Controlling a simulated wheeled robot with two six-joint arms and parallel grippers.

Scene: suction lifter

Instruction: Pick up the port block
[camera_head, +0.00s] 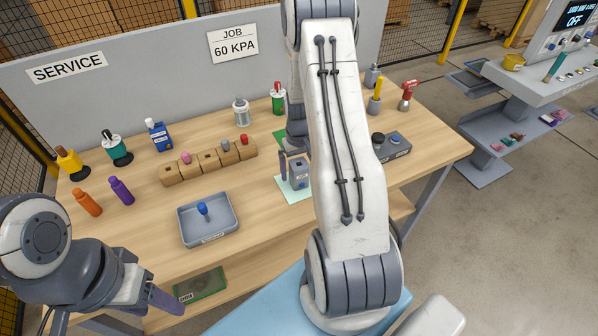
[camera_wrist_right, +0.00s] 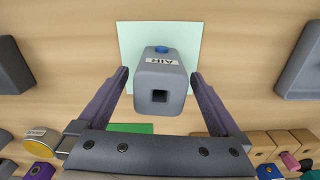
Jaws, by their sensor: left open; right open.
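The port block is a grey block (camera_wrist_right: 160,75) with an AIR label, a blue button and a square hole in its near face. It sits on a pale green mat (camera_wrist_right: 130,40) on the bench. In the head view the port block (camera_head: 300,175) stands just left of my right arm. My right gripper (camera_wrist_right: 159,76) is open, with one finger on each side of the block and a gap visible at both. In the head view the arm partly hides this gripper. My left gripper (camera_head: 163,299) is open and empty at the lower left, in front of the bench, away from the block.
A grey tray (camera_head: 232,237) with a blue knobbed piece lies left of the block. A row of wooden holders (camera_head: 170,175) stands behind the tray. Bottles line the back and left. A dark box (camera_head: 395,149) with knobs is to the right. Bare bench lies around the mat.

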